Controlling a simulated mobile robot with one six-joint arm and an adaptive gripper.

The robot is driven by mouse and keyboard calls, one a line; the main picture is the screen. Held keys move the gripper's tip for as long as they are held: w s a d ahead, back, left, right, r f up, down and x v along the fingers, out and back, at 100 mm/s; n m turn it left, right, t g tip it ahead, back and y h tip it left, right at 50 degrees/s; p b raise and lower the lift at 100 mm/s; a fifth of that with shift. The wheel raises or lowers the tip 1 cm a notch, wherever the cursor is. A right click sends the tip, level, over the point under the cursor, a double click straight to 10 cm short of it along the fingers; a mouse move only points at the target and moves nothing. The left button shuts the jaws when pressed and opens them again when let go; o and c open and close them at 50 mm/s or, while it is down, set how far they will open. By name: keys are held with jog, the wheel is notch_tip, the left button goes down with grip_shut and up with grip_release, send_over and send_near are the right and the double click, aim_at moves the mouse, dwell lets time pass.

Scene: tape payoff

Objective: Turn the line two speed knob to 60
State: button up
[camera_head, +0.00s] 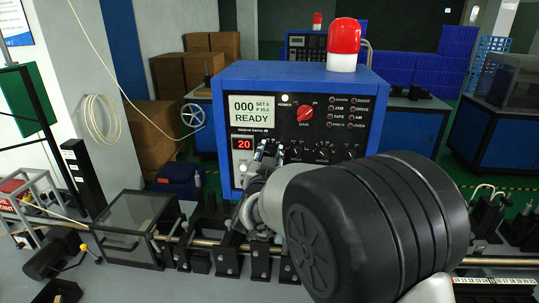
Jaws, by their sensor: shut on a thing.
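The blue control box (222,120) has a black front panel. A small red display (244,143) on it reads 20. My gripper (268,151) is at the panel just right of this display, its fingers shut on a small knob that they mostly hide. I take it to be the speed knob; its pointer and scale cannot be read. The screen (251,111) above reads 000 and READY. My arm's thick dark joint covers the lower right of the box.
A red main switch (304,114) sits above right of my gripper, and small black knobs (322,149) are to its right. A red beacon (344,38) stands on the box. A clear-lidded guard (135,222) and a rail run along the bench below.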

jog(key=shift+c, duration=1)
jog(key=shift+f+b, duration=0.1)
jog(key=shift+b, duration=0.25)
jog(key=shift+f+m+b, duration=0.15)
jog(key=shift+m+b, duration=0.85)
jog(key=shift+b, duration=0.25)
jog(key=m+b, duration=0.2)
jog(key=b, duration=0.1)
jog(key=shift+m, duration=0.3)
jog(key=m+b, duration=0.4)
jog(key=b, duration=0.1)
jog(key=shift+d, duration=0.1)
jog(key=shift+m+b, duration=1.35)
jog(key=shift+m, duration=0.15)
